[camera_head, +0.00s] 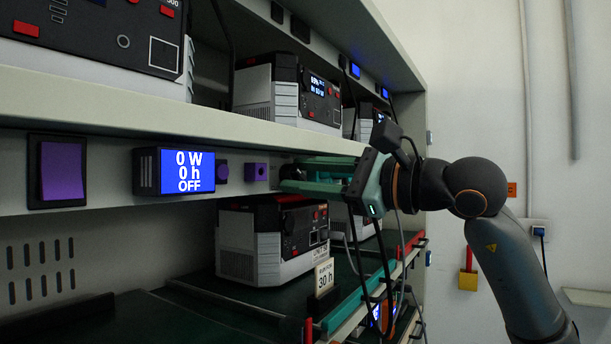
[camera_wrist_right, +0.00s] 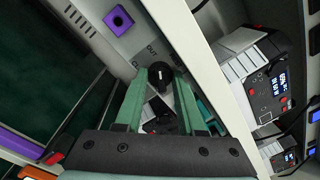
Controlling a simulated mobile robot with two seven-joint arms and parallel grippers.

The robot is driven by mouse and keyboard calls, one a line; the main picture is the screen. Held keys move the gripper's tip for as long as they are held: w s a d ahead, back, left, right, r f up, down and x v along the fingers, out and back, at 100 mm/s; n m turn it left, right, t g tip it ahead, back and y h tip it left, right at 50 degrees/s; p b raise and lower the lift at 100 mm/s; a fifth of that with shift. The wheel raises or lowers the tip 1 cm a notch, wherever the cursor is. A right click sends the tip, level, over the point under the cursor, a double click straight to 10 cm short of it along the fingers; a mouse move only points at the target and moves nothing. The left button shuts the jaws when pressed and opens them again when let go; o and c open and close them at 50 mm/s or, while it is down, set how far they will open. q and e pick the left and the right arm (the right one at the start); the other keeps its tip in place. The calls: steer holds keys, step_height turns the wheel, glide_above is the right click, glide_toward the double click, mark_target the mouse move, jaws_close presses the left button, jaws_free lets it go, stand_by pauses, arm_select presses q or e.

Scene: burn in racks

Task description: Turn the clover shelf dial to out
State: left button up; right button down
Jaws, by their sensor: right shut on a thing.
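The dial (camera_wrist_right: 158,78) is a round black knob on the grey shelf panel in the right wrist view, with small "OUT" lettering (camera_wrist_right: 151,49) beside it. My right gripper (camera_wrist_right: 163,76) has its green fingers on either side of the knob and is shut on it. In the head view my right gripper (camera_head: 288,178) reaches in from the right to the panel, and its fingers hide the dial. I cannot read which way the dial points. A blue display (camera_head: 188,171) left of it reads "0 W 0 h OFF". My left gripper is not in view.
A purple square socket (camera_head: 256,173), a round purple knob (camera_head: 222,173) and a purple rocker switch (camera_head: 62,170) sit on the same panel. A white-and-black unit (camera_head: 263,245) stands on the shelf below, with a "30 h" card (camera_head: 325,276) in front. Black cables hang beside my right wrist.

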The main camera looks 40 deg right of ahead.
steer(key=c, duration=0.5)
jaws_free()
